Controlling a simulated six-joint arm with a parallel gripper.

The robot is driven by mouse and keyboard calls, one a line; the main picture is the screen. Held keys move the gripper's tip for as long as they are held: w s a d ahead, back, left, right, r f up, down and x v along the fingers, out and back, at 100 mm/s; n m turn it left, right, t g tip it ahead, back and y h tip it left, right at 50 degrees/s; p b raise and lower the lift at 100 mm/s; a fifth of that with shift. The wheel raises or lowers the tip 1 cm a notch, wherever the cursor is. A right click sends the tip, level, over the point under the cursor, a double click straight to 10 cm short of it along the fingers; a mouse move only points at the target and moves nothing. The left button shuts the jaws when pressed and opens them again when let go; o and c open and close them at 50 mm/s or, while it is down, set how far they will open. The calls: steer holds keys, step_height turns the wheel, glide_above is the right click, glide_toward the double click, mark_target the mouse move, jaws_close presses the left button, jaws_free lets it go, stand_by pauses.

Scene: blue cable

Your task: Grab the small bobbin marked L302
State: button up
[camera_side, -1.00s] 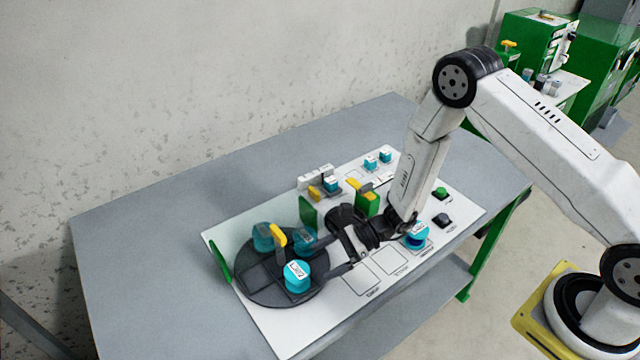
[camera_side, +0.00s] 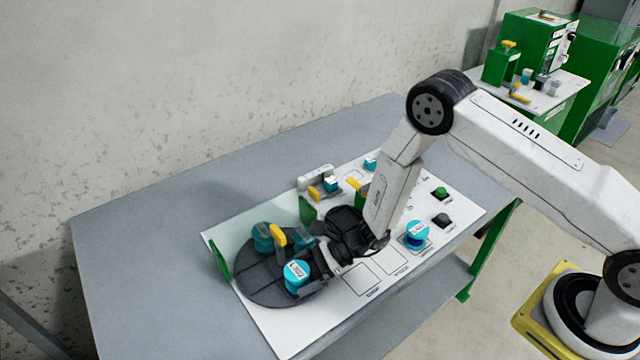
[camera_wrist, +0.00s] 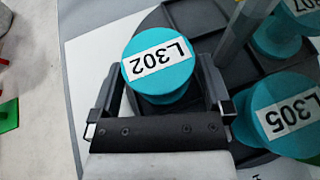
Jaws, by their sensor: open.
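The small bobbin marked L302 (camera_wrist: 160,62) has a turquoise top with a white label, and in the wrist view it sits between my two fingers. My gripper (camera_wrist: 162,95) is open, with a finger on either side of it. I cannot tell whether the fingers touch it. In the side view the same bobbin (camera_side: 297,272) stands at the front of the dark round tray (camera_side: 262,288), with my gripper (camera_side: 312,268) reaching it from the right. Its lower part is partly hidden.
A bobbin marked L305 (camera_wrist: 283,115) stands close to my right finger in the wrist view, with another at the top right corner. A yellow handle (camera_side: 277,236) rises from the tray. A separate turquoise bobbin (camera_side: 417,234) stands on the white board to the right.

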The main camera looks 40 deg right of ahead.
steer(key=shift+w+a+f, duration=0.15)
steer(key=shift+a+f, duration=0.1)
steer(key=shift+a, duration=0.3)
steer(key=c, duration=1.2)
steer(key=shift+c, duration=0.2)
steer(key=shift+r, duration=0.1)
steer(key=shift+r, duration=1.05)
steer(key=s+d+r, duration=0.5)
steer(key=s+r, duration=0.5)
steer(key=s, duration=0.3)
steer(key=shift+d+r, duration=0.2)
steer(key=shift+r, duration=0.2)
